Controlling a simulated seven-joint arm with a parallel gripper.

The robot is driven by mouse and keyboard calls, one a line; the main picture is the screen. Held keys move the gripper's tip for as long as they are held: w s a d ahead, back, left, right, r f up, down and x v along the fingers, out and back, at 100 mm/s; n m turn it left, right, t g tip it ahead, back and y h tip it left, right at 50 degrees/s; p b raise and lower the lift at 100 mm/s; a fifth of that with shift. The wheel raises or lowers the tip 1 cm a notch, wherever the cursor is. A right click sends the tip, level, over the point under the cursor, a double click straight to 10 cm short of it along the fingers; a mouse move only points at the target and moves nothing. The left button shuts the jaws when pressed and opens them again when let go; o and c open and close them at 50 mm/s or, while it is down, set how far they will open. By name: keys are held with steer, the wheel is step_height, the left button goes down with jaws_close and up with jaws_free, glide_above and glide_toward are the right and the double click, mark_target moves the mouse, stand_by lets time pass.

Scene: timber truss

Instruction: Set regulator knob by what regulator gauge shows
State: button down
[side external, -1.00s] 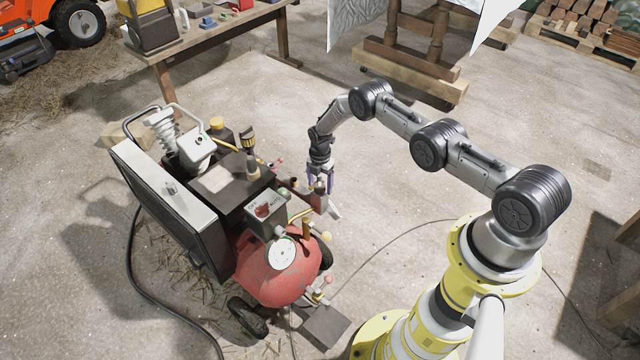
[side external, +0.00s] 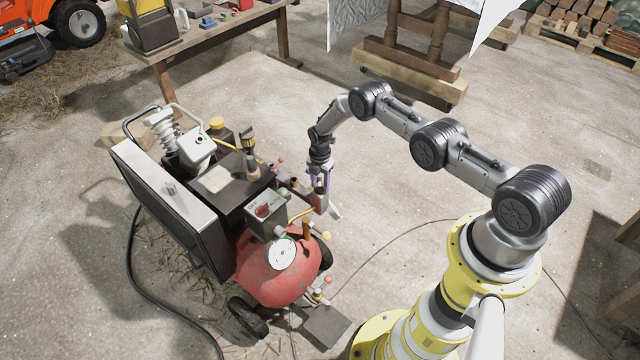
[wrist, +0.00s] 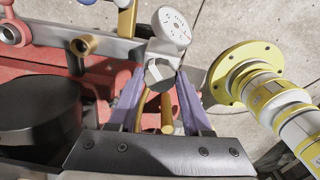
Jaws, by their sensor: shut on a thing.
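The regulator gauge (wrist: 172,25) is a round white dial with dark marks at the top of the wrist view. Its needle is too small to read surely. Just below it, the grey faceted regulator knob (wrist: 160,74) sits between the purple fingers of my gripper (wrist: 159,82). The fingers touch it from both sides, and part of it is hidden by them. In the side view my gripper (side external: 319,188) points down at the right side of the compressor (side external: 215,185). The knob is too small and covered to make out there.
The compressor's red tank (side external: 275,270) carries another white dial (side external: 283,253) and a grey switch box (side external: 267,211). Brass and red-handled fittings stand close to my gripper. A black hose (side external: 135,285) lies at left. The floor right of the compressor is mostly clear.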

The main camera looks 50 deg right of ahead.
steer(key=m, duration=1)
steer(key=shift+m, duration=0.3)
steer(key=m, duration=0.4)
steer(key=shift+m, duration=0.3)
steer(key=m, duration=0.4)
steer(key=shift+m, duration=0.3)
steer(key=shift+c, duration=1.7)
jaws_free()
